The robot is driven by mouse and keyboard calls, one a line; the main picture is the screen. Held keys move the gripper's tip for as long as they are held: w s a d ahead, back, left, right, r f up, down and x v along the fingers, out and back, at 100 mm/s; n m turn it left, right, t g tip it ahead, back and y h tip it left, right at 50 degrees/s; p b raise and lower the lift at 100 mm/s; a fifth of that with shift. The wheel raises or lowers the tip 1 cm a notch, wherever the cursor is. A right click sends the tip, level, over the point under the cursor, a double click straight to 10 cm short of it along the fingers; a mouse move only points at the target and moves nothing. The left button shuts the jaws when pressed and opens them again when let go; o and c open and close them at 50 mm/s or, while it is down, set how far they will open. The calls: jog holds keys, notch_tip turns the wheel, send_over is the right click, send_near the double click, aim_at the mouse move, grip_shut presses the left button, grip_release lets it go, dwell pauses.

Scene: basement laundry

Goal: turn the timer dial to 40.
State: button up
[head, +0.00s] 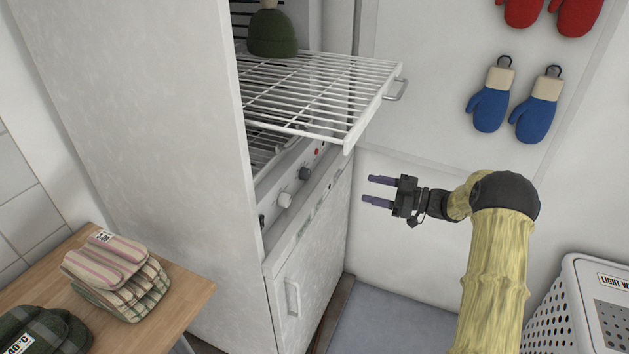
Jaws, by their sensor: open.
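A control panel (270,212) runs along the front of the white cabinet, below a pulled-out wire rack. It carries a white knob (285,200) and a dark knob (305,173). A further dark knob (262,221) is partly cut off by the cabinet's side wall. I cannot tell which knob is the timer dial, and no numbers can be read from here. My gripper (367,188) is open and empty, to the right of the panel and apart from it. Its two purple fingers point left toward the cabinet.
The wire rack (345,101) sticks out above the panel, with a green knitted hat (272,34) on it. A lower door (315,265) has a vertical handle. Blue mittens (490,108) hang behind. A white basket (570,290) stands right; a wooden table (190,290) with folded textiles stands left.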

aim_at(309, 175)
jog(key=x, duration=1.7)
jog(key=shift+w+a+b, duration=0.2)
jog(key=shift+a+b, duration=0.05)
jog(key=shift+b, duration=0.1)
jog(key=shift+f, duration=0.1)
jog(key=c, duration=1)
